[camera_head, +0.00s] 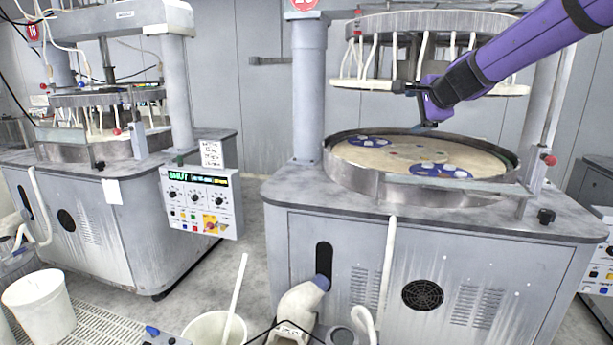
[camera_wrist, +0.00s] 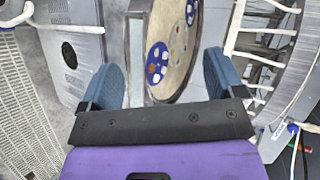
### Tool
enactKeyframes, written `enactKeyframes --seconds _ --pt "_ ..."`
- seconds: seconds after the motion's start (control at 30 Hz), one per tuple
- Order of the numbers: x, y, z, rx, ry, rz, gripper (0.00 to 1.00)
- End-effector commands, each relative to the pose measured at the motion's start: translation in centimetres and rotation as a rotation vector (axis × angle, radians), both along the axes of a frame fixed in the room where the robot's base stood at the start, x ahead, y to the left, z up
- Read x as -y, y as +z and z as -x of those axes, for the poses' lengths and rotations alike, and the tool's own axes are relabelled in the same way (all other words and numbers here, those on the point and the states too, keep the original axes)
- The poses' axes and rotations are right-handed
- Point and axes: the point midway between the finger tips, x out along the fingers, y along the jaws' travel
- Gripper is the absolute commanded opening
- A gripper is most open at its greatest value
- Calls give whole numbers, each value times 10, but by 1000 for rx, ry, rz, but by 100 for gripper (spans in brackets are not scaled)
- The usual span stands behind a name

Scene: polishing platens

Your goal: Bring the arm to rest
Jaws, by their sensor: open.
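My purple arm reaches in from the upper right in the head view. My gripper (camera_head: 418,108) is above the round platen (camera_head: 480,188) of the right machine, below its raised upper plate (camera_head: 430,85). In the wrist view my gripper (camera_wrist: 165,80) shows two blue fingers spread wide apart with nothing between them. Blue carriers (camera_head: 440,170) with pale and brown discs lie on the platen, apart from the gripper.
A second machine (camera_head: 85,205) stands at the left, with a control panel (camera_head: 200,202) between the two. White hoses hang from the upper plate near my arm. A grey column (camera_head: 308,95) stands left of the platen. White buckets (camera_head: 40,305) stand on the floor in front.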

Motion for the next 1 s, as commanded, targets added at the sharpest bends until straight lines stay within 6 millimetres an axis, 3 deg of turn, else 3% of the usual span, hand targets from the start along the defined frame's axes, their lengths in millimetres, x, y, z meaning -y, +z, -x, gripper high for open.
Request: enactKeyframes --seconds 0.03,0.2,0.47,0.8,1.0 --pt "-8 5 22 -2 51 64 88" --pt "-22 8 90 -27 220 278 88" --pt "-26 -4 200 -90 455 578 88" --pt "0 -44 341 -213 734 918 88" --pt "22 -73 407 -286 869 1064 88"
